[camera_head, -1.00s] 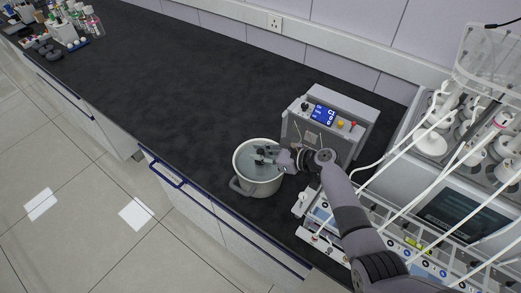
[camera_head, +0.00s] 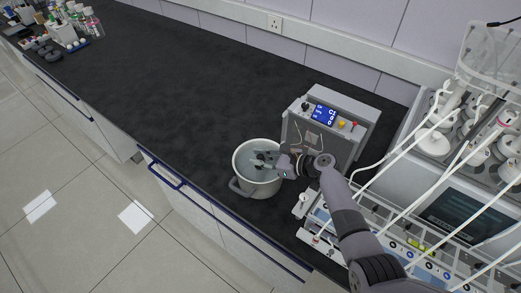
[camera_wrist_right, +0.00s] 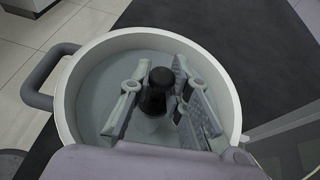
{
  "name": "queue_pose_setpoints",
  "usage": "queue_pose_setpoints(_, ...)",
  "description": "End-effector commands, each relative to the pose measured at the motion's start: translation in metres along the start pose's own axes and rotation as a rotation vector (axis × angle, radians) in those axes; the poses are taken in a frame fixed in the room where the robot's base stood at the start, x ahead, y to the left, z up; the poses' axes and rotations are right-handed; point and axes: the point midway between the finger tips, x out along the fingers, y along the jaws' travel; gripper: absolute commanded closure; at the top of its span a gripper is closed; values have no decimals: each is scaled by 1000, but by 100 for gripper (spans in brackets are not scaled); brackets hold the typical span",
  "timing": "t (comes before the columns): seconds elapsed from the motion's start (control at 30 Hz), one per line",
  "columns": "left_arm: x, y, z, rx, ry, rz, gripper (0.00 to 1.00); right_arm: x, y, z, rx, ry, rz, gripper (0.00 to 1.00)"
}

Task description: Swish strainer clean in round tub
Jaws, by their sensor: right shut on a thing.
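The round tub (camera_head: 258,190) is a white pot with grey side handles and pale liquid inside, on the dark bench. In the right wrist view its rim (camera_wrist_right: 68,92) surrounds the fingers. My right gripper (camera_head: 262,160) reaches into the tub from the right. In the wrist view my right gripper (camera_wrist_right: 160,98) is shut on a black knobbed piece (camera_wrist_right: 157,88), which looks like the strainer's handle. The strainer's lower part is hidden by the fingers and the liquid. My left gripper is not in view.
A grey box with a blue display (camera_head: 325,118) stands right behind the tub. A reactor rack with white tubes (camera_head: 450,215) fills the right side. Bottles and small items (camera_head: 70,25) stand at the far left. The bench (camera_head: 180,90) left of the tub is clear.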

Motion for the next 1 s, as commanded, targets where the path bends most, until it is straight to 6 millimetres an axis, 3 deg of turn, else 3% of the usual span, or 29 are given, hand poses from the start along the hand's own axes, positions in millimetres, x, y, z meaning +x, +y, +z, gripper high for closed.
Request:
queue_pose_setpoints(0.03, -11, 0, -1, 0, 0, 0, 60, -4, 0, 10, 0, -1, 0, 100)
queue_pose_setpoints(0.2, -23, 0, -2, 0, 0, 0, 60, -9, 0, 23, -1, -1, 0, 100)
queue_pose_setpoints(0.53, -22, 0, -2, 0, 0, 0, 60, -9, 0, 23, 0, 0, 0, 100)
queue_pose_setpoints(1.0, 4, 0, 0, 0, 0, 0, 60, 4, 0, -9, 0, -1, 0, 100)
